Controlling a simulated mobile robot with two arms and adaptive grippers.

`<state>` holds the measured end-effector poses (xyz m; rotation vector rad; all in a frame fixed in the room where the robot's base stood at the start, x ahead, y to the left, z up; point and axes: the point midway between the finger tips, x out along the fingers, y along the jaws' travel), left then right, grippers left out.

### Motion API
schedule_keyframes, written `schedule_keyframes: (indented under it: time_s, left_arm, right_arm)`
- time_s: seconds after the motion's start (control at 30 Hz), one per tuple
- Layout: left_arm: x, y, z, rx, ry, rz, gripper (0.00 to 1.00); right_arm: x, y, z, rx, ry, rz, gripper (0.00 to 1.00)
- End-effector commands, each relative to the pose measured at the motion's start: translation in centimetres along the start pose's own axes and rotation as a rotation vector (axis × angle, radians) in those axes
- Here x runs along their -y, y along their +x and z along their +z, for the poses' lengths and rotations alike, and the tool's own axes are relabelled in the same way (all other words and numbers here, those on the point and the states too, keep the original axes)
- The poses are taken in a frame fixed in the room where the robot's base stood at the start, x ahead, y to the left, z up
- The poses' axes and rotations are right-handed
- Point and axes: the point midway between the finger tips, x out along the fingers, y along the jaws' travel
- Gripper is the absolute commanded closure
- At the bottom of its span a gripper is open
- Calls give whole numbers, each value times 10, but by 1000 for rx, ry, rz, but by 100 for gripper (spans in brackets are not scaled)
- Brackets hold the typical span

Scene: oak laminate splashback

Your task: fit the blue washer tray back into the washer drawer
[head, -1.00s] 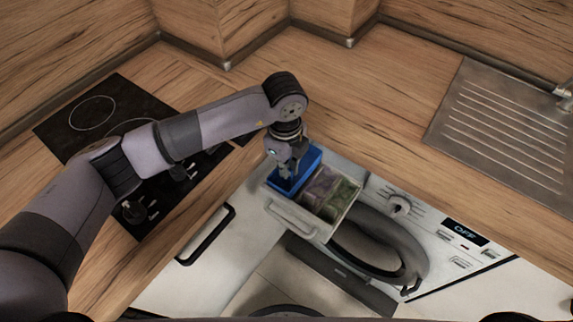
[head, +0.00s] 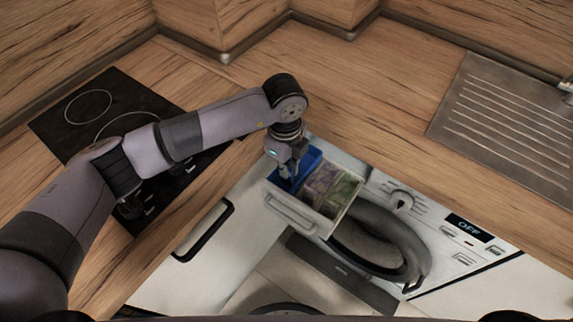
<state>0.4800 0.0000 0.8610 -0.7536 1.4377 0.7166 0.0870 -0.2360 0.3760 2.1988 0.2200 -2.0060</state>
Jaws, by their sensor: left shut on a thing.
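The blue washer tray (head: 309,161) sits in the left part of the pulled-out washer drawer (head: 289,214), with its upper part visible. My left gripper (head: 289,172) is shut on the tray, its fingers pointing down at the tray's left side. The arm and gripper hide part of the tray, and I cannot tell whether it rests on the drawer floor. The drawer's right part shows greenish and purplish contents (head: 330,188). My right gripper is not in view.
The washer (head: 403,200) has a dial, an OFF display and a large round door below the drawer. A black hob (head: 90,106) lies left and a metal drainer (head: 505,125) right. The wooden worktop (head: 370,100) behind the drawer is clear.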

Motion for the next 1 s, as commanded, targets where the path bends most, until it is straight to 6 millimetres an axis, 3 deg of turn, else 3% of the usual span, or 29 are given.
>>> schedule_keyframes:
  time_s: [1.0]
  left_arm:
    - [0,27,0,0,0,0,100]
  right_arm:
    - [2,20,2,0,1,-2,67]
